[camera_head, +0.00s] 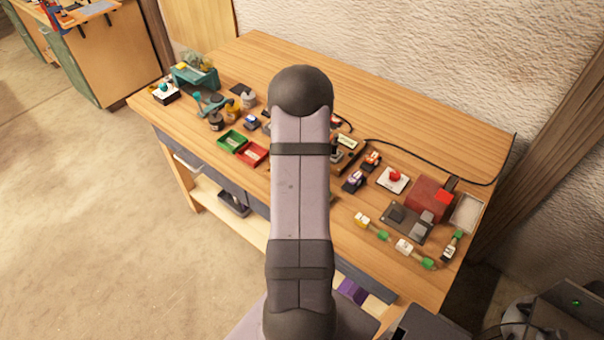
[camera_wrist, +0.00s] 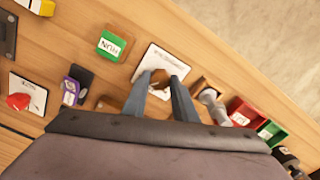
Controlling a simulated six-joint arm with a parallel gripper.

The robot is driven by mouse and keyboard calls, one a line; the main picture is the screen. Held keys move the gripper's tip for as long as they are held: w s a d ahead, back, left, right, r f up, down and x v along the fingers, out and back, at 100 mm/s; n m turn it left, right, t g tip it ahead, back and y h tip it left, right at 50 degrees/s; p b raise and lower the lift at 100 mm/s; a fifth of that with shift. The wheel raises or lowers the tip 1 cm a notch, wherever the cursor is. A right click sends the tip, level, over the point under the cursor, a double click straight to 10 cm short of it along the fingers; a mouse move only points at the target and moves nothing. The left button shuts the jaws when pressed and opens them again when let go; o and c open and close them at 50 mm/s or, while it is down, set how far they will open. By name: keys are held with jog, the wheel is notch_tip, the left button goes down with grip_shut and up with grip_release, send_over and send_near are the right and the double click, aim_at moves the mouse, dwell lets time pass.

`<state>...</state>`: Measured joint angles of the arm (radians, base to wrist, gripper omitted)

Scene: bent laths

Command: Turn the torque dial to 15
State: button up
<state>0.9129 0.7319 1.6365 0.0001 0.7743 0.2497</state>
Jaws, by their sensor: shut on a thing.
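In the wrist view a white plate (camera_wrist: 150,59) with small dark print lies on the wooden bench. A brown knob (camera_wrist: 160,75), taken to be the torque dial, sits on the plate. My gripper (camera_wrist: 160,83) is shut on the knob, with one blue-grey finger on each side of it. The fingers hide the lower part of the plate and much of the knob. The numbers and the dial's setting are too small to read. In the head view my own arm covers the dial and the gripper.
In the wrist view a green block (camera_wrist: 111,45) stands left of the plate, and a red tray (camera_wrist: 241,111) and a grey-capped part (camera_wrist: 211,104) stand right. A red button (camera_wrist: 18,101) is farther left.

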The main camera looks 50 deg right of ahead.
jog(key=shift+m, duration=1)
jog(key=shift+r, duration=0.1)
jog(key=o, duration=1)
jog(key=shift+o, duration=0.2)
jog(key=shift+r+b, duration=1.15)
jog(key=shift+r, duration=2.5)
